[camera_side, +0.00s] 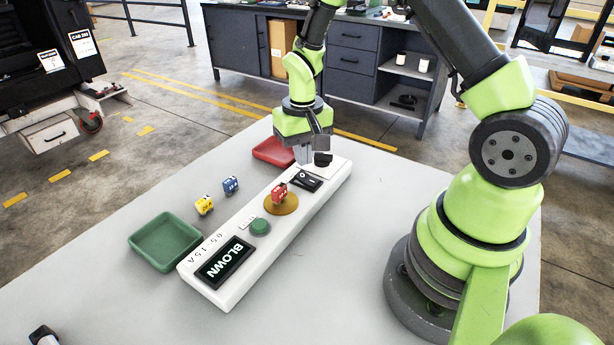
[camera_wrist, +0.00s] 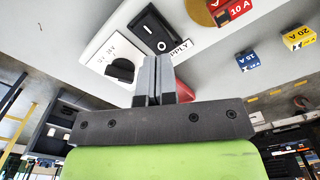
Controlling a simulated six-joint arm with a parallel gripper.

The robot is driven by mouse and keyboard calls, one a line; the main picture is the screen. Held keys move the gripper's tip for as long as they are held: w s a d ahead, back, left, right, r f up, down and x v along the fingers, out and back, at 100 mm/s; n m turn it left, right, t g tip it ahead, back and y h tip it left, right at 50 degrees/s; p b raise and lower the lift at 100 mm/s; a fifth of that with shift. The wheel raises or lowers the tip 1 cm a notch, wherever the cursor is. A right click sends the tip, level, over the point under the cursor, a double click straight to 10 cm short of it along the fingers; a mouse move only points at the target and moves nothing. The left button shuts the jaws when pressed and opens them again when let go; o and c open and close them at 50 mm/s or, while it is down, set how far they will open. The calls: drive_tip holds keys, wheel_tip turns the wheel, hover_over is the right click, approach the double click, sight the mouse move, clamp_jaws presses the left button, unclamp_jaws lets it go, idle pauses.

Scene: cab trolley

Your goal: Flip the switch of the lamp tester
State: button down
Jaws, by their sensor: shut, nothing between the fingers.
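The lamp tester (camera_side: 225,292) is a long white box on the grey table, with a dark display reading BLOWN (camera_side: 226,262), a green button (camera_side: 260,226) and a brass disc (camera_side: 283,208) bearing a red fuse (camera_side: 279,193). Its black rocker switch (camera_side: 306,181) is near the far end; it also shows in the wrist view (camera_wrist: 152,30), with I and O marks. Which side is pressed is unclear. A black knob (camera_side: 323,159) sits beyond it. My gripper (camera_side: 306,160) is shut and empty, pointing down above the far end, close to the switch and knob; contact is not visible.
A blue fuse (camera_side: 230,184) and a yellow fuse (camera_side: 204,205) lie loose left of the tester. A green tray (camera_side: 165,242) stands at the left, and a red tray (camera_side: 272,152) behind, near my gripper. The table right of the tester is clear up to my base.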

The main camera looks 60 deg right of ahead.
drive_tip(key=shift+f, duration=1.7)
idle(0.6)
drive_tip(key=shift+r, duration=3.55)
wheel_tip(320, 180, up, 9)
drive_tip(key=t, duration=0.2)
hover_over(303, 176)
drive_tip(key=s+a, duration=0.2)
drive_tip(key=a, duration=0.1)
drive_tip(key=s+a+r+n+t+y, duration=0.1)
drive_tip(key=s+a+r+t, duration=0.1)
drive_tip(key=s+r, duration=0.3)
drive_tip(key=s+a+r+n+t+y, duration=0.1)
drive_tip(key=s+a+r+t, duration=0.2)
drive_tip(key=s, duration=0.6)
wheel_tip(303, 176, up, 2)
drive_tip(key=shift+a+r, duration=0.15)
drive_tip(key=shift+a, duration=0.65)
